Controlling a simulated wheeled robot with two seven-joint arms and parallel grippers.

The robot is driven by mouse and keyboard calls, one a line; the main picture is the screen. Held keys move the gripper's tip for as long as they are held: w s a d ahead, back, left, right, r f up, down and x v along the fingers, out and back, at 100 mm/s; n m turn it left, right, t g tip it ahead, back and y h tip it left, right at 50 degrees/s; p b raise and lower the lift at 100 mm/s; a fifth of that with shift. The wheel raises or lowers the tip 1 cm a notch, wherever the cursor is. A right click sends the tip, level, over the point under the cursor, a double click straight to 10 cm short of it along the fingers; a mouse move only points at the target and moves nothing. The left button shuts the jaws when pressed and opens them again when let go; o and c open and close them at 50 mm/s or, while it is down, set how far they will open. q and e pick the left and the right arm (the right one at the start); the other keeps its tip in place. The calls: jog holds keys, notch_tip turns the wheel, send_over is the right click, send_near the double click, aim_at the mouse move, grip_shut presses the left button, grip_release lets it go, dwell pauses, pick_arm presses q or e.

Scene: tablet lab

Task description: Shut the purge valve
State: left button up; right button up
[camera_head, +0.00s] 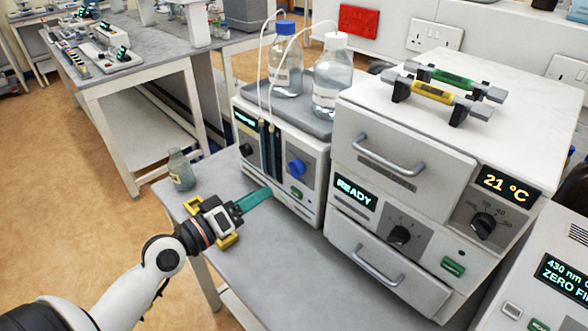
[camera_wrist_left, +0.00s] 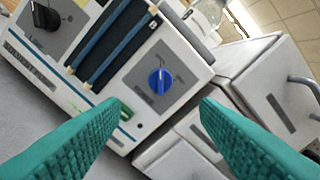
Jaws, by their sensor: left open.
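The purge valve appears to be the blue knob (camera_head: 296,168) on the front of the white pump unit (camera_head: 311,212). In the left wrist view the blue knob (camera_wrist_left: 159,82) stands ahead, between and beyond the two teal fingers. My left gripper (camera_head: 264,195) is in front of the unit, left of and lower than the knob in the head view. In the left wrist view the left gripper (camera_wrist_left: 160,108) is open, with nothing between its fingers. It looks apart from the knob. My right gripper is in neither view.
A black knob (camera_head: 246,149) sits on the same front. Two bottles with tubes, one blue-capped (camera_head: 286,68) and one white-capped (camera_head: 331,84), stand on top. A white oven (camera_head: 396,137) adjoins on the right. A small glass bottle (camera_head: 181,171) stands at the bench's left edge.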

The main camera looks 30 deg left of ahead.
aim_at(292, 174)
pick_arm(q)
jog(key=p+x, duration=0.3)
jog(key=x, duration=0.6)
jog(key=shift+w+d+r, duration=0.1)
jog(key=shift+w+d, duration=0.2)
jog(key=shift+w, duration=0.3)
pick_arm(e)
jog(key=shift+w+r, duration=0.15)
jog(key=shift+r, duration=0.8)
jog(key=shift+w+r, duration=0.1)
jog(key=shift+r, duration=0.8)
pick_arm(q)
jog(key=c, duration=1)
jog(key=shift+o, duration=0.2)
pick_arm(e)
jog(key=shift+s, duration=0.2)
